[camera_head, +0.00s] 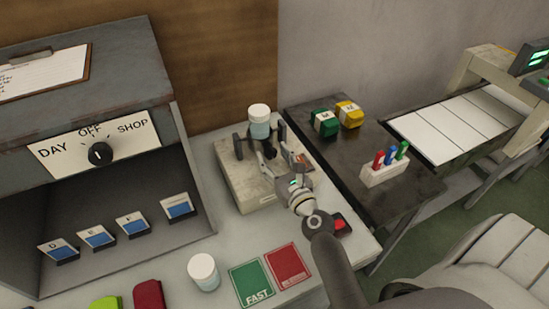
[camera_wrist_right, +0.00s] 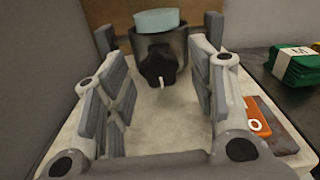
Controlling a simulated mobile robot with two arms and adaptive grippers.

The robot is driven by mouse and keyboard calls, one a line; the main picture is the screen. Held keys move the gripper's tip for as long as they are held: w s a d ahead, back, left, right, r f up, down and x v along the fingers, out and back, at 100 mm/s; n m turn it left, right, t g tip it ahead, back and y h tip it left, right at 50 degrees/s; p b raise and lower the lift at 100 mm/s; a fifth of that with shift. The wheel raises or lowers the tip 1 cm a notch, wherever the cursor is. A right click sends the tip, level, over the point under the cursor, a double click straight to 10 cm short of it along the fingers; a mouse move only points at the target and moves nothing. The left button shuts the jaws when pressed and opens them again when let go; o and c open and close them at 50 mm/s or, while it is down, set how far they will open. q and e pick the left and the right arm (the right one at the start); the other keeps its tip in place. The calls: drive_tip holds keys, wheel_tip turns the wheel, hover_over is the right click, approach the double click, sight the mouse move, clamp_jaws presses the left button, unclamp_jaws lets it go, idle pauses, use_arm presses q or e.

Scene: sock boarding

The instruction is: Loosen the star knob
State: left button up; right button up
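The dark star knob (camera_wrist_right: 160,66) sticks out from the front of a dark holder (camera_wrist_right: 178,42) on a pale fixture block (camera_head: 237,186). A pale blue jar with a white lid (camera_head: 259,120) stands in that holder. My right gripper (camera_wrist_right: 160,72) is open, its two fingers spread to the left and right of the knob with clear gaps. Nothing is held between them. In the head view the gripper (camera_head: 268,163) reaches the fixture from the front and partly hides the knob. My left gripper is not in view.
Dark posts (camera_head: 238,146) stand on the fixture beside the holder. An orange tag (camera_wrist_right: 258,117) lies to the right. A white-lidded jar (camera_head: 203,272), a green FAST card (camera_head: 252,284) and a red card (camera_head: 288,264) lie in front. A selector-switch cabinet (camera_head: 150,75) stands left.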

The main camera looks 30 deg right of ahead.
drive_tip(key=c, duration=1)
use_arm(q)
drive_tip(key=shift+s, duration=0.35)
use_arm(e)
drive_tip(key=shift+c, duration=0.2)
